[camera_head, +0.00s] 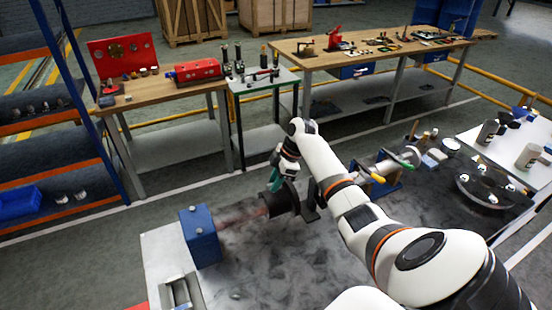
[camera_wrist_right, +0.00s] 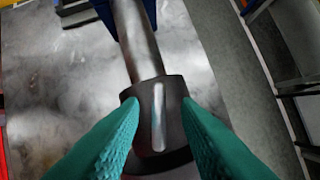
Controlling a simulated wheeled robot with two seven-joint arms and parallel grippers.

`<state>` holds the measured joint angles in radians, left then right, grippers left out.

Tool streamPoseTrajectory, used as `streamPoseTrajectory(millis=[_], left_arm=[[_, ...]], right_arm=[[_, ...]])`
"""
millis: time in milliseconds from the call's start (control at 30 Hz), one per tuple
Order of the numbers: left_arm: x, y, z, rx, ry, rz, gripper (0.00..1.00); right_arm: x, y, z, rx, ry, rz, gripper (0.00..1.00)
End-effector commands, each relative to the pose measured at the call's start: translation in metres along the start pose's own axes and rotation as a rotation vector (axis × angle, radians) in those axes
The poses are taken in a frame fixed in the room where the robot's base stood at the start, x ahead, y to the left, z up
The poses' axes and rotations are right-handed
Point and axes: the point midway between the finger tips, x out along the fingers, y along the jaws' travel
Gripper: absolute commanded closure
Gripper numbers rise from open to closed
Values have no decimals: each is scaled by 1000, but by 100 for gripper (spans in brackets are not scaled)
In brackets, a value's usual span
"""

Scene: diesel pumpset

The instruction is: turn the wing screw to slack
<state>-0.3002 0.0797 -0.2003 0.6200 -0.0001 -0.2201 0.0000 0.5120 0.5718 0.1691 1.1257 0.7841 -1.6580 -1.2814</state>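The wing screw (camera_wrist_right: 158,117) shows in the right wrist view as a pale, narrow upright metal tab on a dark round collar (camera_wrist_right: 175,87). A grey shaft (camera_wrist_right: 135,38) runs from the collar toward the top. The teal fingers of my right gripper (camera_wrist_right: 160,104) stand apart on either side of the tab, with a visible gap on both sides. In the head view my right gripper (camera_head: 275,181) hangs just above the dark collar (camera_head: 283,199), and the screw itself cannot be made out there. My left gripper is not in view.
A blue block (camera_head: 201,237) stands at the left end of the shaft (camera_head: 240,217). Right of my arm are a machine part with yellow and green handles (camera_head: 388,168) and a round disc with several fittings (camera_head: 493,186). Workbenches (camera_head: 180,91) stand behind, with open floor before them.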

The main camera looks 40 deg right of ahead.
Motion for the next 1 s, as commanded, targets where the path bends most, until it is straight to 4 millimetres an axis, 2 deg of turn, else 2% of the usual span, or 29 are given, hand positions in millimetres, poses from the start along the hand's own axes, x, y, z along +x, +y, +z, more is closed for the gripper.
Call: streamPoseTrajectory(millis=[367,467,800,1000], left_arm=[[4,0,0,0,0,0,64],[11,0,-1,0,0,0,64],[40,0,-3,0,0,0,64],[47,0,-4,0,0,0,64]], right_arm=[[-4,0,-1,0,1,1,69],[-17,-1,-2,-1,2,-2,69],[-87,-1,-2,-1,2,-4,69],[-113,-1,-1,0,1,-2,69]])
